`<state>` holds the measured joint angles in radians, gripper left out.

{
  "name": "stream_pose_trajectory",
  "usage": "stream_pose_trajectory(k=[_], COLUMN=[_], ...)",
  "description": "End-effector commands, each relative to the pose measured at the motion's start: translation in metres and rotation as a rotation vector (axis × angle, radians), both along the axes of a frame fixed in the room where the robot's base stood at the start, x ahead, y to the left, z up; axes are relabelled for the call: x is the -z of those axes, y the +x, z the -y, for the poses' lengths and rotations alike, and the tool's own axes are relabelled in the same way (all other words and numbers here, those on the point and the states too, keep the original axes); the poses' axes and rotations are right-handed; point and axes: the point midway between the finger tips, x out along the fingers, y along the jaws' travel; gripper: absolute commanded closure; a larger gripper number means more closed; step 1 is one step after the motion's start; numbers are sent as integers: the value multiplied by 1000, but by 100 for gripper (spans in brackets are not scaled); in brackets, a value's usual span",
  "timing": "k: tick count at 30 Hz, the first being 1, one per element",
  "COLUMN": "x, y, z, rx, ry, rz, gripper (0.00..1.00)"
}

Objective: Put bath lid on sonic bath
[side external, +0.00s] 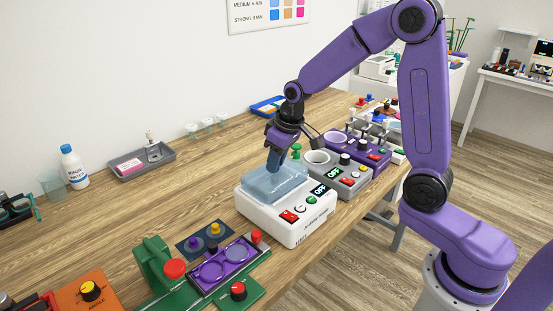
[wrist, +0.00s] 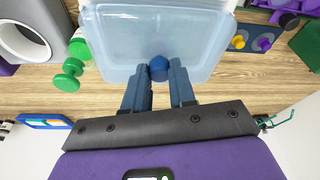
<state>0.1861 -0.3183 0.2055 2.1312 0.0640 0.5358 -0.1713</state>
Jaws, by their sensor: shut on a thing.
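The sonic bath (side external: 290,222) is a white box on the bench with red, white and green controls and an OFF display on its front. The bath lid (side external: 283,180) is pale blue and see-through, and it is right over the top of the bath. I cannot tell if it is fully seated or slightly above the rim. In the wrist view the lid (wrist: 150,28) fills the top middle, with a dark blue knob (wrist: 158,68) at its near side. My gripper (side external: 271,168) points down at the lid, its fingers closed around the knob, which they partly hide.
A grey unit with a round well (side external: 340,172) stands close to the right of the bath, with a purple unit (side external: 362,150) beyond it. A purple plate with two round wells (side external: 226,266) is at the front left. Bare wood lies left of the bath.

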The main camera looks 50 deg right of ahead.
Motion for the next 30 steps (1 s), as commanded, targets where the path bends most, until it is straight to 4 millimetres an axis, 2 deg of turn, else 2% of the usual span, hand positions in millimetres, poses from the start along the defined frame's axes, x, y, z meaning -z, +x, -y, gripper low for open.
stream_pose_trajectory(k=[27,28,30], x=[6,6,6], y=[0,0,0], z=[0,0,0], rx=[0,0,0], ry=[0,0,0], rz=[0,0,0], gripper=[100,65,45])
